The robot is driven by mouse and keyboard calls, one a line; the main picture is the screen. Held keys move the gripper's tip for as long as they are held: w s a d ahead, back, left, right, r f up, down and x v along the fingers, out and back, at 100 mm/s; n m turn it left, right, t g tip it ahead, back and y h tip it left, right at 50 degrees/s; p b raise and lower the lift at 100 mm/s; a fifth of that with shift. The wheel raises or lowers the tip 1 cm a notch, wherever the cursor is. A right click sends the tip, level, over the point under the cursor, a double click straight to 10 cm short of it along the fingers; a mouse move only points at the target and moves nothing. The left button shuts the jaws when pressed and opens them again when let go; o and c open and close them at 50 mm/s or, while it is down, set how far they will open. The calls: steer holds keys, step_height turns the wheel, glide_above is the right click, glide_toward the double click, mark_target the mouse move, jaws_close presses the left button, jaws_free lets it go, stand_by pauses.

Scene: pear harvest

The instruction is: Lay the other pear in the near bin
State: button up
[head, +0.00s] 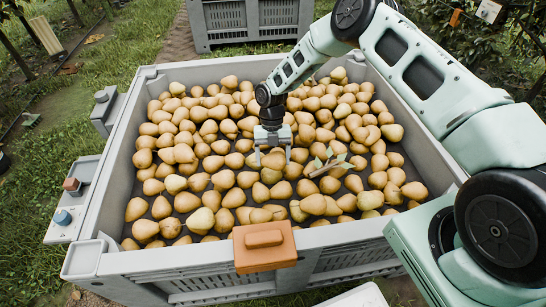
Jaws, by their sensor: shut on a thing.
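The near bin (117,190) is a large grey crate filling the middle of the head view. Many yellow-brown pears lie in it, with dark floor showing in gaps toward the near left. My gripper (272,156) points straight down inside the bin, near its middle. Its two fingers are shut on a pear (272,161), which is low among the other pears. I cannot tell whether the held pear touches the ones around it. Part of it is hidden by the fingers.
A twig with green leaves (330,163) lies on the pears right of my gripper. An orange block (264,248) sits on the bin's near rim. A panel with buttons (72,205) is on the left side. A second grey bin (225,20) stands behind on the grass.

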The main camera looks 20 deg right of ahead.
mark_target(273, 167)
steer(key=shift+f+b, duration=2.05)
steer(key=shift+f, duration=0.45)
stand_by(1.0)
steer(key=o, duration=1.2)
steer(key=shift+c, duration=0.2)
